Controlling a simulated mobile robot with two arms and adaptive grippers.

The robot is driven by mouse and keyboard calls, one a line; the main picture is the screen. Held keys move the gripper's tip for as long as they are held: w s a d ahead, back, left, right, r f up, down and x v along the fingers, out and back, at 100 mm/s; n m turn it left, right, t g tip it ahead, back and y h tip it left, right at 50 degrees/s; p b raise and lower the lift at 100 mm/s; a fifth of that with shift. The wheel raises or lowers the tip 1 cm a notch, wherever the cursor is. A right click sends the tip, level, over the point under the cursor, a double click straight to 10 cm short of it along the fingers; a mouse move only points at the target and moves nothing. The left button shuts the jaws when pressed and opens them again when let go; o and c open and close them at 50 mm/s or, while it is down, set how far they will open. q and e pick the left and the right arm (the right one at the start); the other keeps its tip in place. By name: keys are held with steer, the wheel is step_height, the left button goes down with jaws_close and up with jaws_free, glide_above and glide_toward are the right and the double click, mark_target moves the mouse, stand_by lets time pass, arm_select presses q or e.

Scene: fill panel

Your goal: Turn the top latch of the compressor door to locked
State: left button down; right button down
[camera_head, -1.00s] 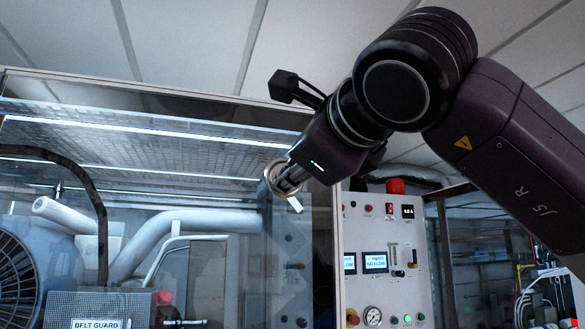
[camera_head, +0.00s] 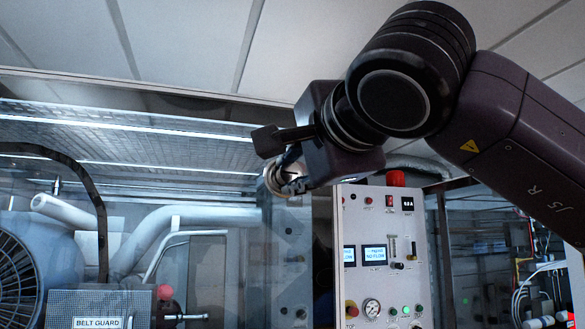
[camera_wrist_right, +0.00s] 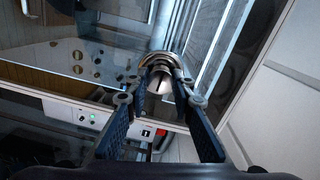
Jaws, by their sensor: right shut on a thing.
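The top latch (camera_head: 271,181) is a round metal fitting high on the door, mostly covered by my right gripper (camera_head: 288,182). In the right wrist view the latch (camera_wrist_right: 158,64) shows as a round metal collar and slotted knob between the finger ends of my right gripper (camera_wrist_right: 166,78). The fingers are shut on it. The latch's exact angle is hard to tell. My left gripper is not in view.
Behind the clear panel are pale pipes (camera_head: 150,235), a fan (camera_head: 20,275) and a plate marked BELT GUARD (camera_head: 98,323). A control panel (camera_head: 375,220) with a red lamp (camera_head: 396,179) on top stands right of the door, below my right arm.

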steer(key=shift+a+f+n, duration=0.1)
steer(key=shift+f+n, duration=0.05)
steer(key=shift+n, duration=0.25)
steer(key=c, duration=1.7)
jaws_free()
steer(key=shift+o, duration=0.2)
steer(key=shift+s, duration=0.3)
steer(key=v, duration=1.1)
steer(key=shift+s, duration=0.15)
